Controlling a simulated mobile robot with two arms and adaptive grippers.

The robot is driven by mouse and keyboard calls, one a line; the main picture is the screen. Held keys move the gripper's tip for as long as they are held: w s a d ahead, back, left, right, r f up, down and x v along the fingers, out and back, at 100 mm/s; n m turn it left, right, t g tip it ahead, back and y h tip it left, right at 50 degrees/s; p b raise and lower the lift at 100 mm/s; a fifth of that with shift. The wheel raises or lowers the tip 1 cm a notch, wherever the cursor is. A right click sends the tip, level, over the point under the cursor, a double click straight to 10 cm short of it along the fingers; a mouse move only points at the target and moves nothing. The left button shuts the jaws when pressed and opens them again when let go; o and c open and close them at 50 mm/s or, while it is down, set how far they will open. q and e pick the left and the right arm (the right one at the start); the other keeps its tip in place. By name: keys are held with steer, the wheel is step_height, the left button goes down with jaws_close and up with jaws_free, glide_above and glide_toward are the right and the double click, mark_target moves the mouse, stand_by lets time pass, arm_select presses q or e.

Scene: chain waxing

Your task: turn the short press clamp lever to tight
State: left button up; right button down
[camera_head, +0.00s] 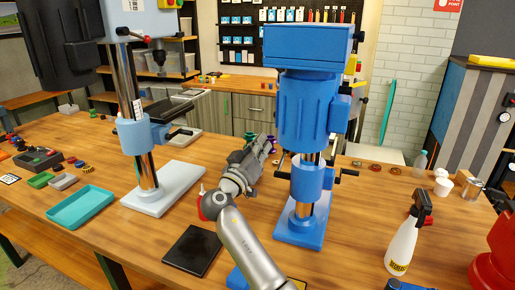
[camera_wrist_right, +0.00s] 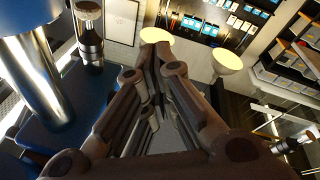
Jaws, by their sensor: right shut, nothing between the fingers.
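The short blue press (camera_head: 308,110) stands on the table, its blue clamp collar (camera_head: 312,181) around a metal column. A dark lever (camera_head: 346,173) sticks out at the collar's right side. I cannot tell whether it is tight. My right gripper (camera_head: 267,146) is left of the blue press, apart from the lever. Its fingers are shut with nothing between them; they also show in the right wrist view (camera_wrist_right: 155,55). The gripper hides part of the table behind it. My left gripper is not in view.
A taller press with a light blue collar (camera_head: 143,134) stands at the left. A teal tray (camera_head: 82,207), a black pad (camera_head: 193,251) and a spray bottle (camera_head: 403,245) are on the table.

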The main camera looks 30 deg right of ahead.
mark_target(282, 161)
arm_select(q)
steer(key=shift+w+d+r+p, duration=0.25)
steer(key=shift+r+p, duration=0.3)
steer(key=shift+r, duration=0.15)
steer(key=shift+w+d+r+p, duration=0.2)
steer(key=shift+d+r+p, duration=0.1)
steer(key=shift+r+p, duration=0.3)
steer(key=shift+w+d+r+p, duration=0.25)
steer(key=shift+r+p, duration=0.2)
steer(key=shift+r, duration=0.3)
arm_select(e)
steer(key=w+d+f, duration=0.2)
steer(key=d, duration=0.4)
steer(key=shift+f, duration=0.2)
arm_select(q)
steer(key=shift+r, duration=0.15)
arm_select(e)
steer(key=shift+w+d+f+g+y, duration=0.15)
steer(key=shift+g+y, duration=0.15)
